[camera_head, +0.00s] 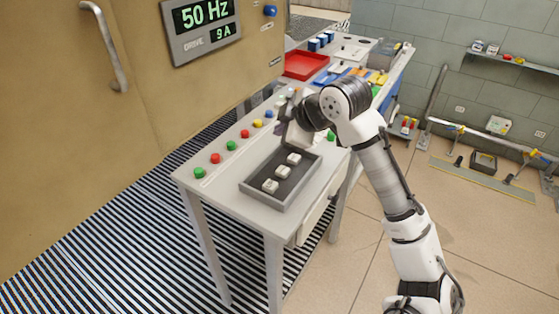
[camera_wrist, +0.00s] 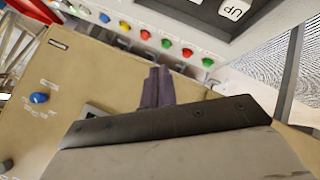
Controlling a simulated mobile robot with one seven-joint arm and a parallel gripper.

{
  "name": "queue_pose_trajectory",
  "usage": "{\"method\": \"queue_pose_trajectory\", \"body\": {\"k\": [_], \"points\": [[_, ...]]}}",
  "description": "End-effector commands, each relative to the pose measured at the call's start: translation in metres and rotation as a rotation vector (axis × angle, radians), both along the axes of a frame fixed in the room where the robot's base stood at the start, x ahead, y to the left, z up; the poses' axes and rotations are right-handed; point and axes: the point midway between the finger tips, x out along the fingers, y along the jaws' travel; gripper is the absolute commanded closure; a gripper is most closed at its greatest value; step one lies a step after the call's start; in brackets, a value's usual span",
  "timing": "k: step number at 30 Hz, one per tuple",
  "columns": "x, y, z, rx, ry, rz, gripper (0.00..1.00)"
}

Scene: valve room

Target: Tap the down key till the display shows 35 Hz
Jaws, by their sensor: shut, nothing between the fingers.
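The drive display (camera_head: 207,15) on the tan cabinet reads 50 Hz, with 9 A below it. A grey key tray (camera_head: 248,189) on the table holds three white keys: a near key (camera_head: 270,187), a middle key (camera_head: 283,171) and a far key (camera_head: 294,159). Their labels are too small to read in the head view. In the wrist view one key (camera_wrist: 234,9) reads UP; no down label can be made out. My gripper (camera_head: 288,108) is at the tray's far end, apart from the keys. Its purple fingers (camera_wrist: 157,84) are together and empty in the wrist view.
A row of coloured buttons (camera_head: 231,145) runs along the table beside the tray. A red tray (camera_head: 305,65) and small blue and yellow parts lie on the farther bench. The cabinet door (camera_head: 150,90) stands at the left.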

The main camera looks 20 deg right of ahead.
Motion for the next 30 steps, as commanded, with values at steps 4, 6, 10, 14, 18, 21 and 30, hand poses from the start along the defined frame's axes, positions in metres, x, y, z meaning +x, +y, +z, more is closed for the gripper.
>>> {"method": "queue_pose_trajectory", "body": {"k": [4,6,10,14,18,21,30], "points": [[-0.007,-0.010,-0.003,-0.008,0.025,-0.008,1.00],[-0.007,-0.010,-0.003,-0.008,0.026,-0.008,1.00],[-0.007,-0.010,-0.003,-0.008,0.025,-0.008,1.00],[-0.007,-0.010,-0.003,-0.007,0.024,-0.007,1.00],[-0.007,-0.010,-0.008,-0.007,0.025,-0.008,1.00],[-0.007,-0.010,-0.015,-0.007,0.025,-0.008,1.00],[-0.007,-0.010,-0.055,-0.006,0.026,-0.010,1.00]]}}
